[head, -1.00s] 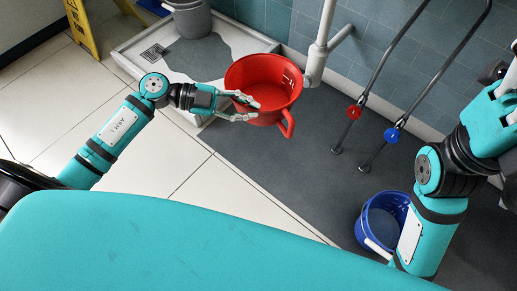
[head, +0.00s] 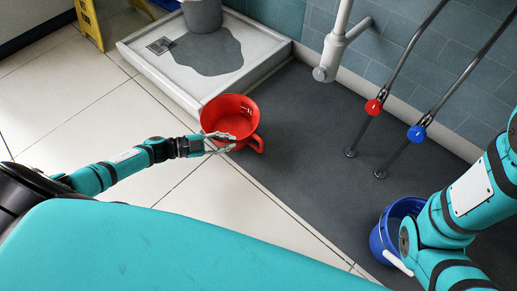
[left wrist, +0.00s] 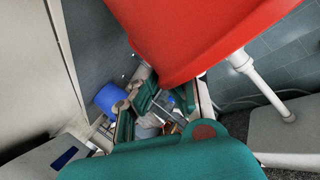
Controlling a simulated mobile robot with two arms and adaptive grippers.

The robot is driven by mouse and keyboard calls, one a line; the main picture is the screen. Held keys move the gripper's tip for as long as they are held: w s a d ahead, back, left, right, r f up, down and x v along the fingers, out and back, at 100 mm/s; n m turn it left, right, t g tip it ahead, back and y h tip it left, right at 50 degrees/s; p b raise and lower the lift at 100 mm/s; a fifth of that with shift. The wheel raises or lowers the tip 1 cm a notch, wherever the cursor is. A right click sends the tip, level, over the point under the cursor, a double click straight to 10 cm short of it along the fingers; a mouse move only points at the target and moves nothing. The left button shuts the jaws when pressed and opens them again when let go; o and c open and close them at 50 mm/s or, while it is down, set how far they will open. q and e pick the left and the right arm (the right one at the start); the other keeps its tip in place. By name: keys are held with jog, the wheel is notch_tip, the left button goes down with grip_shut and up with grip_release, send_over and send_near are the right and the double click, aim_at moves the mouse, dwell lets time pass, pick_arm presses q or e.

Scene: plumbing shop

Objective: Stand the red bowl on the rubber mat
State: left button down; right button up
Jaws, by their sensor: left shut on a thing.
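The red bowl (head: 239,120), with a loop handle on its right, is upright with its open top toward the head camera. My left gripper (head: 222,141) is shut on its near left side. In the left wrist view the bowl (left wrist: 190,35) fills the top. The rubber mat (head: 310,125) is the dark grey sheet on the floor. In the head view the bowl overlaps the mat's left edge near the shower tray; I cannot tell whether it touches the mat. My right arm shows at the right, its gripper outside the view.
The white shower tray (head: 180,82), with a grey bucket (head: 203,15) on it, lies behind the bowl. A blue bucket (head: 385,240) stands near my right arm. Two metal pipes with red (head: 373,107) and blue (head: 416,133) valves rise from the floor. The middle of the mat is clear.

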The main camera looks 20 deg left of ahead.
aim_at(260, 149)
pick_arm(q)
jog(key=w+d+f+b, duration=0.1)
jog(key=d+b, duration=0.1)
jog(key=d, duration=0.1)
jog(key=w+d+f+b, duration=0.1)
jog(key=d+f+b, duration=0.1)
jog(key=d+b, duration=0.1)
jog(key=w+d+f+b, duration=0.1)
jog(key=w+d+b, duration=0.1)
jog(key=d, duration=0.1)
jog(key=shift+f, duration=0.4)
jog(key=shift+a+r, duration=0.1)
jog(key=shift+r, duration=0.1)
jog(key=shift+f, duration=0.15)
jog(key=c, duration=1.9)
grip_release()
jog(key=o, duration=0.4)
